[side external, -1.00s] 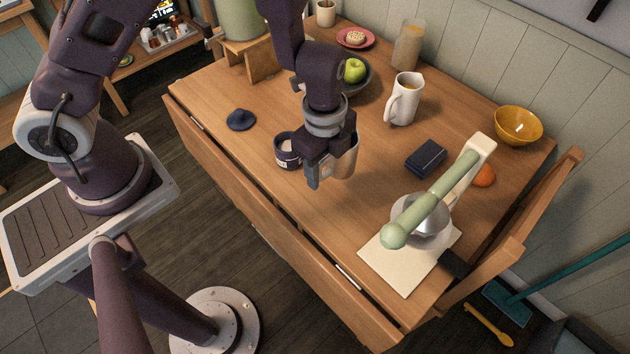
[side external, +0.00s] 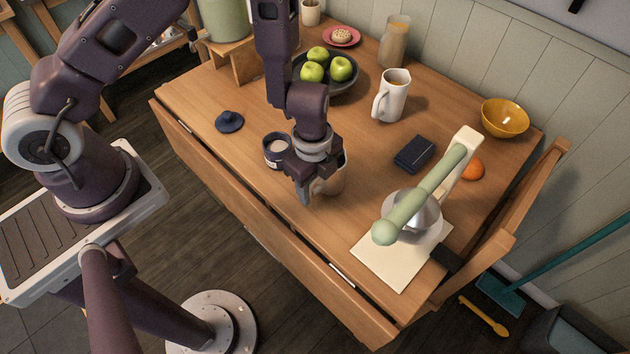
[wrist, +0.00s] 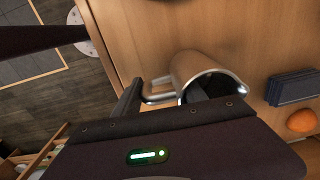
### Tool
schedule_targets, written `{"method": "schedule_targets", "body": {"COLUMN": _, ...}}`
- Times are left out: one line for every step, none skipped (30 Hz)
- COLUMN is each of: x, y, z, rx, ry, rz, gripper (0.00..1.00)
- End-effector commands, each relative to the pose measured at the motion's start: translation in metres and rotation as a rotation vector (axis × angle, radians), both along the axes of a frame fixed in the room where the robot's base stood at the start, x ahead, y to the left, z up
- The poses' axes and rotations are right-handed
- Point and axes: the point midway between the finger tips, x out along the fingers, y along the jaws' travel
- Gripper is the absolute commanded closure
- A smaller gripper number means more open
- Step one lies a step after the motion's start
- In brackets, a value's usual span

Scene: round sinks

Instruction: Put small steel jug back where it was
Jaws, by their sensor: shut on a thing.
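The small steel jug (side external: 334,182) is at my gripper (side external: 307,194) over the front middle of the table in the side view, partly hidden behind the gripper. In the wrist view the jug (wrist: 200,69) shows its shiny wall, dark open mouth and wire-like handle (wrist: 157,94), which lies at my finger. My gripper is shut on the jug, apparently at the handle. I cannot tell whether the jug's base touches the table.
A dark jar (side external: 275,151) with pale contents stands close left of the gripper. A bowl of green apples (side external: 334,90) is behind. Bare table lies in front.

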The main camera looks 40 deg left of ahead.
Motion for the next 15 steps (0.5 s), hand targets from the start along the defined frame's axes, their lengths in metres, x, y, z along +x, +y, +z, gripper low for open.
{"method": "schedule_targets", "body": {"x": 0.0002, "y": -0.0001, "z": 0.0003, "rx": 0.000, "ry": -0.001, "rz": 0.000, "gripper": 1.00}}
{"method": "schedule_targets", "body": {"x": 0.0002, "y": -0.0001, "z": 0.0003, "rx": 0.000, "ry": -0.001, "rz": 0.000, "gripper": 1.00}}
{"method": "schedule_targets", "body": {"x": 0.0002, "y": -0.0001, "z": 0.0003, "rx": 0.000, "ry": -0.001, "rz": 0.000, "gripper": 1.00}}
{"method": "schedule_targets", "body": {"x": 0.0002, "y": -0.0001, "z": 0.0001, "rx": 0.000, "ry": -0.001, "rz": 0.000, "gripper": 1.00}}
{"method": "schedule_targets", "body": {"x": 0.0002, "y": -0.0001, "z": 0.0000, "rx": 0.000, "ry": -0.001, "rz": 0.000, "gripper": 1.00}}
{"method": "schedule_targets", "body": {"x": 0.0002, "y": -0.0001, "z": -0.0004, "rx": 0.000, "ry": -0.001, "rz": 0.000, "gripper": 1.00}}
{"method": "schedule_targets", "body": {"x": 0.0001, "y": 0.0000, "z": -0.0008, "rx": 0.000, "ry": 0.000, "rz": 0.000, "gripper": 1.00}}
{"method": "schedule_targets", "body": {"x": 0.0001, "y": 0.0000, "z": -0.0013, "rx": 0.000, "ry": 0.000, "rz": 0.000, "gripper": 1.00}}
{"method": "schedule_targets", "body": {"x": 0.0002, "y": 0.0000, "z": -0.0020, "rx": 0.000, "ry": -0.001, "rz": -0.001, "gripper": 1.00}}
{"method": "schedule_targets", "body": {"x": 0.0003, "y": 0.0000, "z": -0.0025, "rx": 0.000, "ry": -0.001, "rz": -0.001, "gripper": 1.00}}
{"method": "schedule_targets", "body": {"x": 0.0003, "y": 0.0000, "z": -0.0031, "rx": 0.000, "ry": -0.001, "rz": -0.001, "gripper": 1.00}}
{"method": "schedule_targets", "body": {"x": 0.0003, "y": 0.0000, "z": -0.0038, "rx": 0.001, "ry": -0.001, "rz": 0.000, "gripper": 1.00}}
{"method": "schedule_targets", "body": {"x": 0.0004, "y": 0.0000, "z": -0.0044, "rx": 0.001, "ry": -0.001, "rz": 0.000, "gripper": 1.00}}
{"method": "schedule_targets", "body": {"x": 0.0005, "y": 0.0001, "z": -0.0049, "rx": 0.001, "ry": -0.001, "rz": 0.000, "gripper": 1.00}}
{"method": "schedule_targets", "body": {"x": 0.0004, "y": 0.0001, "z": -0.0057, "rx": 0.001, "ry": -0.001, "rz": 0.000, "gripper": 1.00}}
